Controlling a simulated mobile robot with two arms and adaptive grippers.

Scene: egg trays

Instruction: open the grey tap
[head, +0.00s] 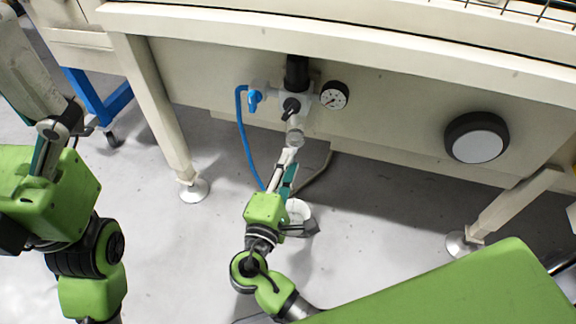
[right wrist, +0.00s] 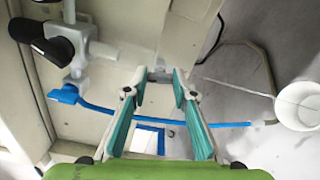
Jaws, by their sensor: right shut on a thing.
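The valve group with the grey tap (head: 294,126) hangs under the front of the cream bench in the head view. My right gripper (head: 291,156) reaches up to it from below, its fingertips at the tap's lower grey part. In the right wrist view the two teal-padded fingers of my right gripper (right wrist: 155,84) are a little apart, with a small grey piece (right wrist: 158,75) between their tips. The fingers partly hide what they hold. My left gripper (head: 42,152) points up at the left of the head view, away from the tap; its fingers overlap.
A blue tap (head: 254,98) with a blue hose (head: 243,140) is just left of the grey tap. A white bucket (head: 298,209) stands below on the floor. A bench leg (head: 160,120) stands left.

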